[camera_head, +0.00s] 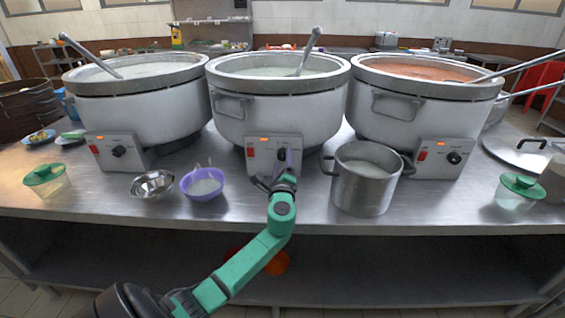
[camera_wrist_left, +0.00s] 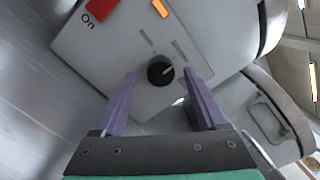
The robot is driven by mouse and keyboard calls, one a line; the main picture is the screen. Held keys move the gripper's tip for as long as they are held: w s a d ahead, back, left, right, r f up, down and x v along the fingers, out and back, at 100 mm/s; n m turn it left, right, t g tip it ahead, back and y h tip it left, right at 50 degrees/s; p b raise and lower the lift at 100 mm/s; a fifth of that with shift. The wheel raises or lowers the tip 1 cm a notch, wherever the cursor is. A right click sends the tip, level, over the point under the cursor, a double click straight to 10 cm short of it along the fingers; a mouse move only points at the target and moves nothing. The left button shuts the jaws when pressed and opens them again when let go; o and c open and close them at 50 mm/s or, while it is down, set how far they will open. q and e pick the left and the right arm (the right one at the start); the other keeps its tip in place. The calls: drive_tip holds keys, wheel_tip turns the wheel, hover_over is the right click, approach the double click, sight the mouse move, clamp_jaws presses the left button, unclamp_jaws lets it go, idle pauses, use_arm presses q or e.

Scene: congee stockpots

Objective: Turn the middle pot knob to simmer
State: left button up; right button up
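The middle pot (camera_head: 276,108) is a large white stockpot with a grey rim and a ladle in it. Its control panel (camera_head: 258,146) has a red switch, a lit orange light and a black knob. The knob (camera_wrist_left: 160,71) shows clearly in the left wrist view, with a pale pointer mark toward the upper right. My left gripper (camera_head: 283,158) is in front of this panel and hides the knob in the head view. In the wrist view its purple fingers are spread apart, one to each side of the knob and short of it, with nothing between them. My right gripper is not in view.
A metal pot (camera_head: 366,178) stands close to the right of my left gripper. A purple bowl (camera_head: 203,183) and a metal bowl (camera_head: 152,185) stand to its left. Two more stockpots flank the middle one, the left pot (camera_head: 140,105) and the right pot (camera_head: 425,105).

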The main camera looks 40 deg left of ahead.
use_arm(q)
drive_tip(key=b+v, duration=0.1)
drive_tip(key=v, duration=1.3)
drive_tip(key=shift+s+d, duration=0.2)
drive_tip(key=shift+s, duration=0.05)
drive_tip(key=shift+f, duration=0.1)
